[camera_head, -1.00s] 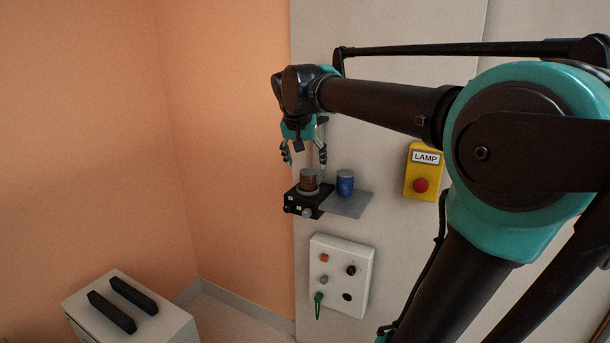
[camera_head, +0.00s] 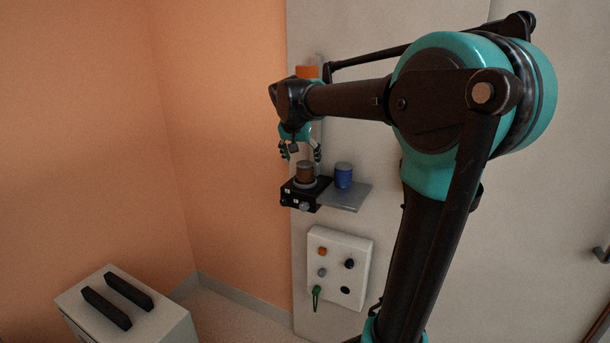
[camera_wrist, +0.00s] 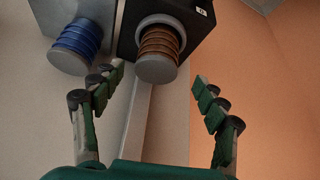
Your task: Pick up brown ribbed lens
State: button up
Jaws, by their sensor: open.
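The brown ribbed lens (camera_head: 305,172) stands upright on a black unit on the wall, with a grey cap on its top. It also shows in the wrist view (camera_wrist: 160,43), between and beyond the fingertips. My gripper (camera_head: 300,150) is open and empty, just above the lens in the head view. In the wrist view my gripper (camera_wrist: 155,85) has its fingers spread to either side, apart from the lens. The part of the lens facing away is hidden.
A blue ribbed cylinder (camera_head: 343,176) stands close right of the lens on a grey shelf plate (camera_head: 345,198). The black unit (camera_head: 303,193) holds the lens. Below is a white control panel (camera_head: 339,266) with knobs. A grey cabinet (camera_head: 125,315) stands lower left.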

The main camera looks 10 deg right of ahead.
aim_at(304, 164)
jog(key=shift+x, duration=2.75)
jog(key=shift+s+d, duration=0.15)
jog(key=shift+s, duration=0.05)
jog(key=c, duration=1.3)
